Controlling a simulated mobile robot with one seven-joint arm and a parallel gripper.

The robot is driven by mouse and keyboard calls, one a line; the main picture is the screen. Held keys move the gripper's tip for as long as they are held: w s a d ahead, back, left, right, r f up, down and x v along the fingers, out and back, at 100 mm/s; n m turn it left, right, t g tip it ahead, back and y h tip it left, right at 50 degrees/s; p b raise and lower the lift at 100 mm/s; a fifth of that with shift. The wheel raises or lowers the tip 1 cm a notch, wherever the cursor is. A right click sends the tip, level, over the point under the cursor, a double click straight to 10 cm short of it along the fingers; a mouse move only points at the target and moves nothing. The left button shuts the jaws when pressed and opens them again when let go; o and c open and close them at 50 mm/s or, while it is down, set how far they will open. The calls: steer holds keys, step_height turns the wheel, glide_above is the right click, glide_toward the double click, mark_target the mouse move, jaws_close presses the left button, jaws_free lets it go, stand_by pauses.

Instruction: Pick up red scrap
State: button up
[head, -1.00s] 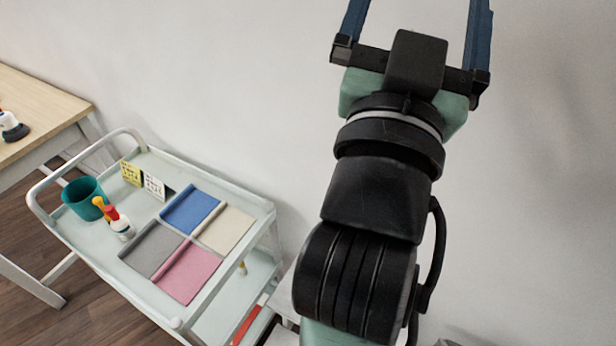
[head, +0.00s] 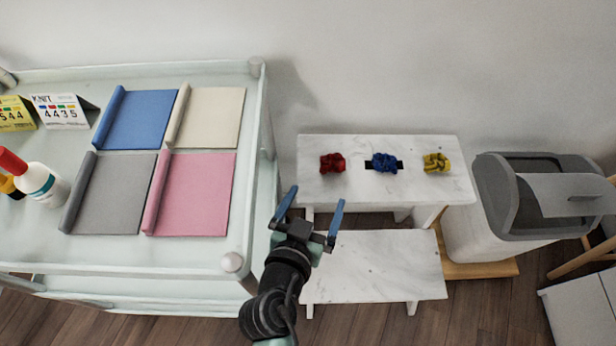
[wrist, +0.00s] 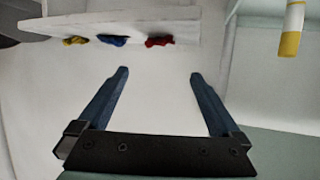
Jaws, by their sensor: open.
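The red scrap (head: 333,163) is a small crumpled bunch on the left part of a white marble-look shelf (head: 320,194). It also shows at the shelf's edge in the wrist view (wrist: 159,41). My gripper (head: 312,202) is open and empty, in front of the shelf and below left of the red scrap in the head view. In the wrist view the two blue fingers (wrist: 157,72) are spread wide with nothing between them, and the scrap lies beyond them, apart from them.
A blue scrap (head: 384,163) and a yellow scrap (head: 436,163) lie right of the red one. A lower marble shelf (head: 375,270) is below. A white cart (head: 190,255) with fabric pieces stands left. A grey-lidded bin (head: 490,225) stands right.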

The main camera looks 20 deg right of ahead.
mark_target(331, 169)
steer(key=b+x, duration=0.1)
steer(key=x, duration=0.5)
steer(key=f+b+x, duration=0.1)
steer(key=b+x, duration=0.1)
steer(key=x, duration=0.5)
steer(key=shift+s+a+f, duration=0.1)
steer(key=shift+s, duration=0.15)
steer(key=shift+c, duration=0.2)
steer(key=c, duration=1.3)
steer(key=shift+o, duration=0.2)
